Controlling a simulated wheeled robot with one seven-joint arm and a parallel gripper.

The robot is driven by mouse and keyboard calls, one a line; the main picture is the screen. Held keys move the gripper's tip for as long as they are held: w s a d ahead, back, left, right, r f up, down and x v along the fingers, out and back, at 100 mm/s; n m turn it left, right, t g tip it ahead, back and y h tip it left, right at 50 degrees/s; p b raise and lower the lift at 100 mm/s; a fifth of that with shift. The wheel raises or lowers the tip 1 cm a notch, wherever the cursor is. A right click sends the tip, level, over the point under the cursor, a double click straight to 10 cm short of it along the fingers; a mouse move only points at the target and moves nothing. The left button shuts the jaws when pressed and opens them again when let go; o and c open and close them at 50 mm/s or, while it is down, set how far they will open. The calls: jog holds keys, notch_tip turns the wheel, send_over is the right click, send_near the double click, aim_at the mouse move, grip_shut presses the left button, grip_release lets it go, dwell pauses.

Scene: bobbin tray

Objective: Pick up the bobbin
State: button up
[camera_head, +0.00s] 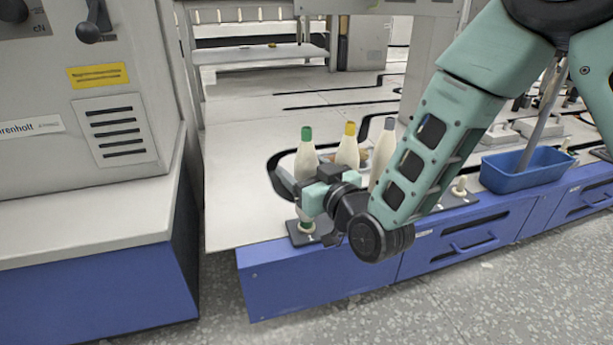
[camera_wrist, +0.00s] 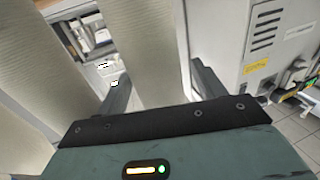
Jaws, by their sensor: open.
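Three cream bobbins stand upright in a row in the head view: one with a green top (camera_head: 306,160), one with a yellow top (camera_head: 348,150) and one with a grey top (camera_head: 384,153). My gripper (camera_head: 298,187) is open at the mid-height of the green-topped bobbin and hides part of it. In the wrist view a pale, ribbed bobbin (camera_wrist: 150,50) stands between the two open fingers of my gripper (camera_wrist: 163,88). Another bobbin (camera_wrist: 35,65) stands to the left, outside the fingers. Whether the fingers touch the bobbin cannot be told.
The bobbins stand on a dark base (camera_head: 300,238) at the front edge of a blue-fronted bench (camera_head: 320,278). A blue bin (camera_head: 500,176) is at the right. A grey machine cabinet (camera_head: 75,190) stands close on the left. The pale surface behind the bobbins (camera_head: 240,150) is mostly clear.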

jog(key=shift+w+a, duration=0.3)
jog(key=shift+w, duration=0.2)
jog(key=c, duration=1.1)
jog(key=shift+r, duration=0.1)
